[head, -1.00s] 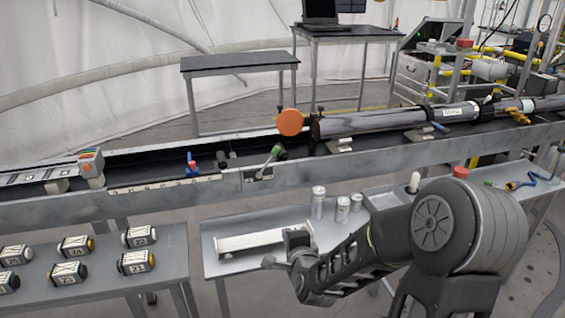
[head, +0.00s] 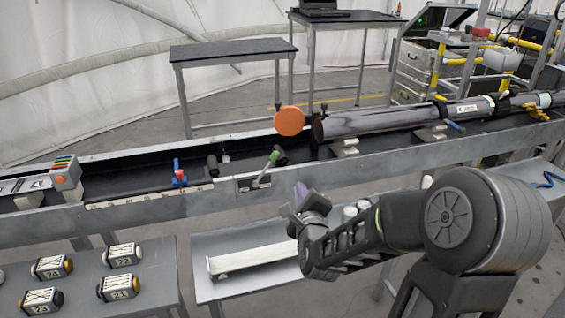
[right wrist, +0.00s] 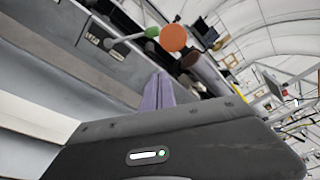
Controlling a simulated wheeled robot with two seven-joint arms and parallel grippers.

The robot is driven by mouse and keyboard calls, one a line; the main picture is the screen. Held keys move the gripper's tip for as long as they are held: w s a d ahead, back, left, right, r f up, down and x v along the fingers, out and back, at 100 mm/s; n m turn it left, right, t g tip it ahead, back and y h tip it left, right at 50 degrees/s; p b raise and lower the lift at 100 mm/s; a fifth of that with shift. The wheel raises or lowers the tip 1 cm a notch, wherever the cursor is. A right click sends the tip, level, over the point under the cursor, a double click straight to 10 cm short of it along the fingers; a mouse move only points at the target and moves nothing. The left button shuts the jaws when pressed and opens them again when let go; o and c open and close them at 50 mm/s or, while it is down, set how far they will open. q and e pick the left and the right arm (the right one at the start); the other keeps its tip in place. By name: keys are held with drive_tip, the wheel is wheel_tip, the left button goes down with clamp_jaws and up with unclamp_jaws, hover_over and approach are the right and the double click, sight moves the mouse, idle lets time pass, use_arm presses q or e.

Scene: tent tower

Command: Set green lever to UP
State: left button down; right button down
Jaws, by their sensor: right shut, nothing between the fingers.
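The green lever (head: 273,158) is on the front wall of the long grey trough. Its grey shaft tilts up to the right and ends in a green knob. In the right wrist view the green lever (right wrist: 152,32) shows near the top, beyond the fingers. My right gripper (head: 300,192) is below and right of the lever, in front of the trough, not touching it. Its purple fingers (right wrist: 159,90) are closed together with nothing between them. My left gripper is out of view.
An orange disc (head: 289,121) and a dark tube (head: 375,121) are right of the lever. A red and blue lever (head: 179,174) stands left of it. A low table (head: 215,288) with a white bracket is below my right gripper. Labelled blocks (head: 118,287) sit at lower left.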

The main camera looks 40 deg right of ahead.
sight(266, 168)
drive_tip(key=w+d+p, duration=0.2)
drive_tip(key=w+p, duration=0.1)
drive_tip(key=w, duration=0.8)
drive_tip(key=shift+w+d+r+p, duration=0.25)
drive_tip(key=shift+d+r+p, duration=0.05)
drive_tip(key=shift+d, duration=0.1)
